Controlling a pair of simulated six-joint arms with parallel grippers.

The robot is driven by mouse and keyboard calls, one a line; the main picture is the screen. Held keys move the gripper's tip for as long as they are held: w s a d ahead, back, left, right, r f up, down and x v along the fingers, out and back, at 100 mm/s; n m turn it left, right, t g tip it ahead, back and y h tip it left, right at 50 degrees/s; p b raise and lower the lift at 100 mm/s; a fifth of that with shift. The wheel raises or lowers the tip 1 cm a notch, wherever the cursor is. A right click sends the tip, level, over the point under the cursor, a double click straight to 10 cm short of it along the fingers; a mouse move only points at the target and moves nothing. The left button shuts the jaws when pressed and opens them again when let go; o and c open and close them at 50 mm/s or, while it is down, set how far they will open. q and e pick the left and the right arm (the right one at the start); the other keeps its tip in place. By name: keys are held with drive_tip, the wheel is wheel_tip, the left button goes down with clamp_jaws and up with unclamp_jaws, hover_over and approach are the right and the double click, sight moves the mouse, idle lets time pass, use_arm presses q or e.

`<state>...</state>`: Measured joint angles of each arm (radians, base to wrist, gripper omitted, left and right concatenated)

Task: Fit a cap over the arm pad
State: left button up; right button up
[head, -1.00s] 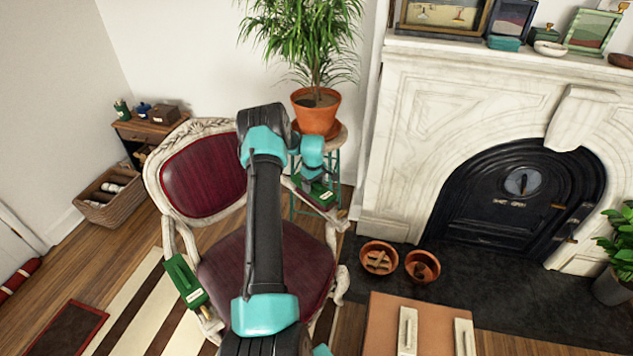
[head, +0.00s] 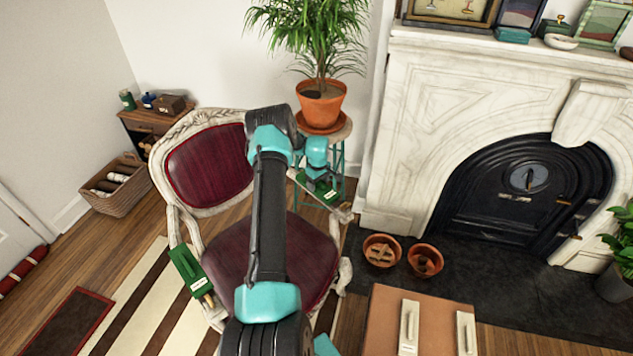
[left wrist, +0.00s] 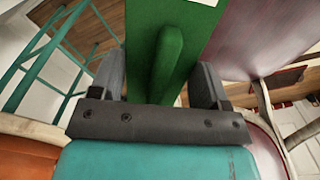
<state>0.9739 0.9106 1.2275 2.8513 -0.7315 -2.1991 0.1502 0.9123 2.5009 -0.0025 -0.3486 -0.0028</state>
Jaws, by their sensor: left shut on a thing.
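My left gripper (head: 318,180) is shut on a green cap (head: 325,192) with a pale label, at the chair's right arm. In the left wrist view the jaws (left wrist: 160,80) stand on either side of the raised ridge of the green cap (left wrist: 140,30). The pad under it is hidden, and I cannot tell whether the cap touches the arm. Another green cap (head: 186,266) lies along the chair's left arm, with a tan end showing at its front. The chair (head: 215,240) has a pale carved frame and a maroon seat and back. My right gripper is not in view.
A potted plant (head: 321,104) stands on a teal-legged stool close behind the held cap. Two clay bowls (head: 382,250) sit on the dark hearth. A tan board (head: 440,335) with pale handled pieces lies at the front right. My left arm crosses over the seat.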

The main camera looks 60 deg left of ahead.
use_arm(q)
drive_tip(key=o, duration=1)
